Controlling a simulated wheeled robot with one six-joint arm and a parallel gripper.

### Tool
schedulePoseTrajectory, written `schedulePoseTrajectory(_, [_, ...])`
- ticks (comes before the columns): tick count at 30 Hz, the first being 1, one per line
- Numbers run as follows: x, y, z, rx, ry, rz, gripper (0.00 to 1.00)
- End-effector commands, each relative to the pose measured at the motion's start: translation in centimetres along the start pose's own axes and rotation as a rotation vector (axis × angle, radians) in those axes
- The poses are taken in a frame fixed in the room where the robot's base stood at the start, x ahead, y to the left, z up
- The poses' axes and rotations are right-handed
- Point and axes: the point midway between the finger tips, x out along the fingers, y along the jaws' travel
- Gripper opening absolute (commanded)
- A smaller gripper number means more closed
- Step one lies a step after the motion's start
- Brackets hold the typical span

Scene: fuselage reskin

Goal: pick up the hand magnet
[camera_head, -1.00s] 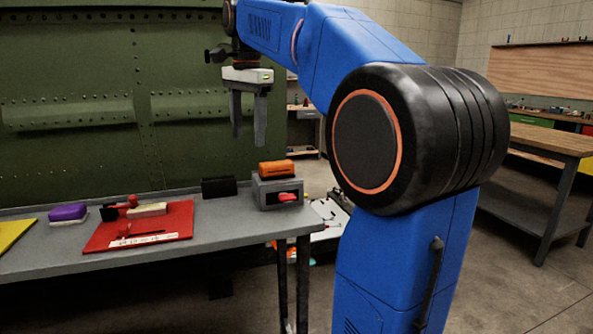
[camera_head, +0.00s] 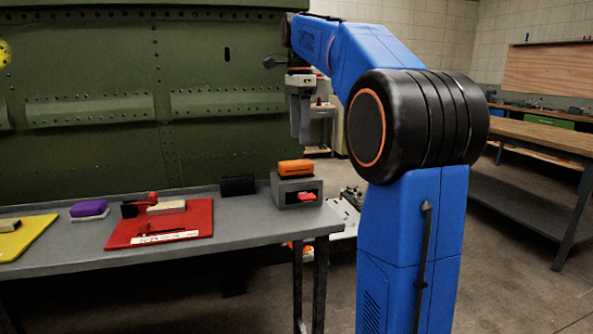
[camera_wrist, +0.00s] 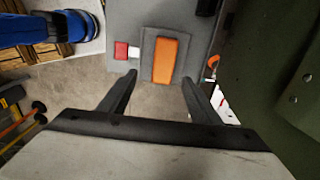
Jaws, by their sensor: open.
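An orange block (camera_head: 296,167), which looks like the hand magnet, lies on top of a grey box-like stand (camera_head: 284,186) at the right end of the workbench. My gripper (camera_head: 301,132) is open and empty, pointing down above the orange block with a clear gap. In the wrist view the orange block (camera_wrist: 165,59) shows beyond and between the two fingers (camera_wrist: 159,80), its long side running up the picture. A red piece (camera_head: 306,196) sits in the stand's front opening. It also shows in the wrist view (camera_wrist: 121,50), left of the orange block.
The grey workbench (camera_head: 240,230) also holds a red mat (camera_head: 190,222) with tools, a black block (camera_head: 238,186), a purple block (camera_head: 89,208) and a yellow mat (camera_head: 35,236). A green riveted panel (camera_head: 90,150) rises behind. A wooden-topped bench (camera_head: 545,137) stands at right.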

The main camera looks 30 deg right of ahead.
Motion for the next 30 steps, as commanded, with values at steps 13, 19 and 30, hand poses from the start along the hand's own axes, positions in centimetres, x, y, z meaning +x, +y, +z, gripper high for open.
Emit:
schedulePoseTrajectory(13, [5.1,0.0,0.1,-0.001,0.000,0.000,0.58])
schedulePoseTrajectory(19, [7.1,-0.5,0.5,-0.002,0.000,0.002,0.58])
schedulePoseTrajectory(30, [10.3,-0.8,0.8,-0.001,0.000,0.000,0.58])
